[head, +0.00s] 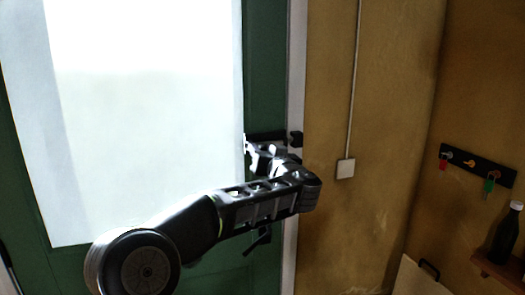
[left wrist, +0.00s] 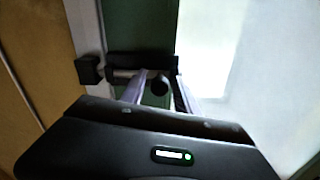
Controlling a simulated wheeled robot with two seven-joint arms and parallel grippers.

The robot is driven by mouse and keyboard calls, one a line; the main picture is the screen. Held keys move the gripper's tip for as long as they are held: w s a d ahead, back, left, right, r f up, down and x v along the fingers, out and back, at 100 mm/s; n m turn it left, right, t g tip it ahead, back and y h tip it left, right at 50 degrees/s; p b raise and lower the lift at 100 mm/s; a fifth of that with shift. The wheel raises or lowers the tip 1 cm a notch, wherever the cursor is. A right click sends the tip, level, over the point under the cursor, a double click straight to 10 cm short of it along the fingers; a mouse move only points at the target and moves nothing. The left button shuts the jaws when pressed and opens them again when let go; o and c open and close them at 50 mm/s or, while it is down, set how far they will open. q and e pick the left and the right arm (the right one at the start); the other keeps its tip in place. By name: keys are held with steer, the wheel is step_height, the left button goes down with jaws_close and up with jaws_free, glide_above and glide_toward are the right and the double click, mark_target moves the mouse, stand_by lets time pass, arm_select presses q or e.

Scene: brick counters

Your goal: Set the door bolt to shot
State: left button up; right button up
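The door bolt (head: 264,136) is a dark fitting at the right edge of the green door. Its keeper (head: 296,139) is a small black block on the white frame. In the left wrist view the bolt (left wrist: 154,60) has a dark plate, a metallic bar and a round black knob (left wrist: 160,83); the keeper (left wrist: 90,69) is at left. The bar's end lies close to the keeper; I cannot tell whether it enters. My left gripper (head: 262,155) is at the bolt. In the wrist view its fingers (left wrist: 159,91) are apart, with the knob between them. My right gripper is out of view.
The green door (head: 263,60) has a large bright pane (head: 150,110). A dark door handle (head: 258,241) sits below my forearm. On the right wall are a switch box (head: 345,168), a key rack (head: 478,164) and a bottle (head: 505,233) on a wooden shelf (head: 497,270).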

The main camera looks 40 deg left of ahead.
arm_select(q)
jaws_close()
stand_by(1.1)
